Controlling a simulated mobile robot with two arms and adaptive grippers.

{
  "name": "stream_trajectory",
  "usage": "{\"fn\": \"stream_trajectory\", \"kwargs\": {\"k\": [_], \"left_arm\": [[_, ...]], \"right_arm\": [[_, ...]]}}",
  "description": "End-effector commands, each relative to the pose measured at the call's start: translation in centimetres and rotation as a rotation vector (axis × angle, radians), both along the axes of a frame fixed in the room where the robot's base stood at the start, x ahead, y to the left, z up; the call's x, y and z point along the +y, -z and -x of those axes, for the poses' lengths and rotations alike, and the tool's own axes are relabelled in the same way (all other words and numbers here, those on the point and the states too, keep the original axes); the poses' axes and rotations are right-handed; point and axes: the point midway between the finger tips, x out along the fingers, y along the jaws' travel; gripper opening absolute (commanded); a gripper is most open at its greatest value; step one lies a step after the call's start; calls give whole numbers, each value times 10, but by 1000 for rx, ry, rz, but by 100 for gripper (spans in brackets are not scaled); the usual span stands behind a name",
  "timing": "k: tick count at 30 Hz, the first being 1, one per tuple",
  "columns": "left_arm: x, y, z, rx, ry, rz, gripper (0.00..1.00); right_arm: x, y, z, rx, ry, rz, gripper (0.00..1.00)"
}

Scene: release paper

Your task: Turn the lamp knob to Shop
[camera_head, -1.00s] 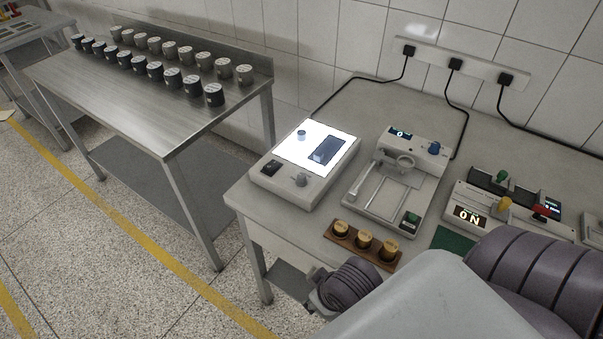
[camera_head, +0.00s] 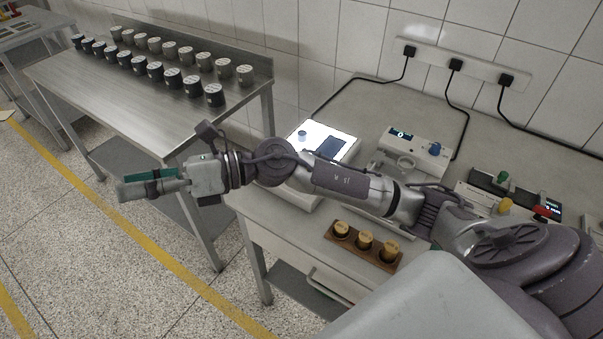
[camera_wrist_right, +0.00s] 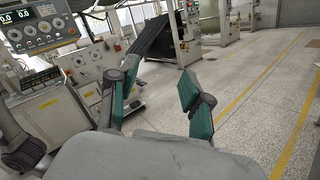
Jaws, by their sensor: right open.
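The light box (camera_head: 312,137), with a bright lit top, stands at the left end of the grey table. My right arm crosses in front of it and hides its front panel, where a knob showed earlier. My right gripper (camera_head: 150,187) is open and empty, out to the left of the table over the floor. Its two green-padded fingers stand apart in the right wrist view (camera_wrist_right: 160,100). The lamp knob and its markings cannot be seen now. My left gripper is in no view.
A steel table (camera_head: 130,95) with several dark and grey cups (camera_head: 214,95) stands at the left. A wooden holder (camera_head: 358,252) with three round pieces lies at the front edge.

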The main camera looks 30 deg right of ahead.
Motion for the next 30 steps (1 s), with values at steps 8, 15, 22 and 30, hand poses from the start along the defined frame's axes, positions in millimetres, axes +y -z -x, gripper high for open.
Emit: {"fn": "stream_trajectory", "kwargs": {"k": [8, 15, 22, 30], "left_arm": [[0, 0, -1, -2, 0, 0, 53], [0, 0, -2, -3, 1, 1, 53], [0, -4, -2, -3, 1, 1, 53], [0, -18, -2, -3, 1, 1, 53]], "right_arm": [[-158, 103, -37, -371, -359, 1155, 49], [-305, 87, -47, -239, -475, 1655, 49], [-327, 95, -44, -194, -501, 1724, 49], [-326, 149, -46, -194, -501, 1719, 49]]}}
